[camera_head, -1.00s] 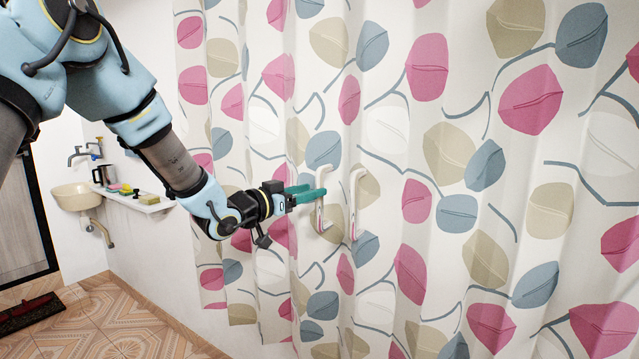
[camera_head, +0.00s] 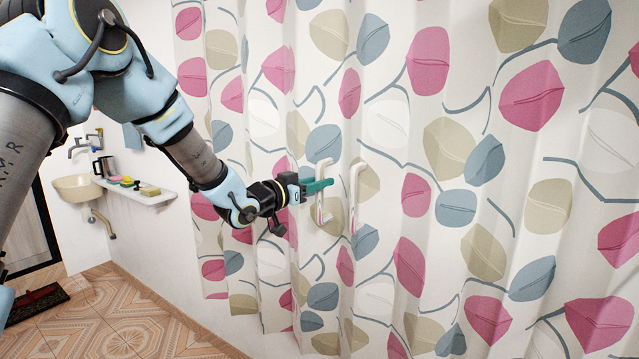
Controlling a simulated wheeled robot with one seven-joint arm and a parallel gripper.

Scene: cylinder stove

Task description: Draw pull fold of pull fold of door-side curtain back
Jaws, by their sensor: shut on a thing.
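A leaf-patterned curtain (camera_head: 470,200) in pink, beige and blue-grey fills the middle and right of the head view, hanging in folds. Two white upright handle-like pull folds stand out from it side by side: a left one (camera_head: 321,206) and a right one (camera_head: 354,200). My gripper (camera_head: 318,187), with green fingers, is shut on the left pull fold at its upper part. The fingers partly hide that fold. The right pull fold is free, just right of the fingertips.
A small basin (camera_head: 78,188) with a tap and a white shelf (camera_head: 140,194) holding sponges and a dark jug are on the wall at left. A dark mat (camera_head: 36,304) lies on the tiled floor. The floor left of the curtain is clear.

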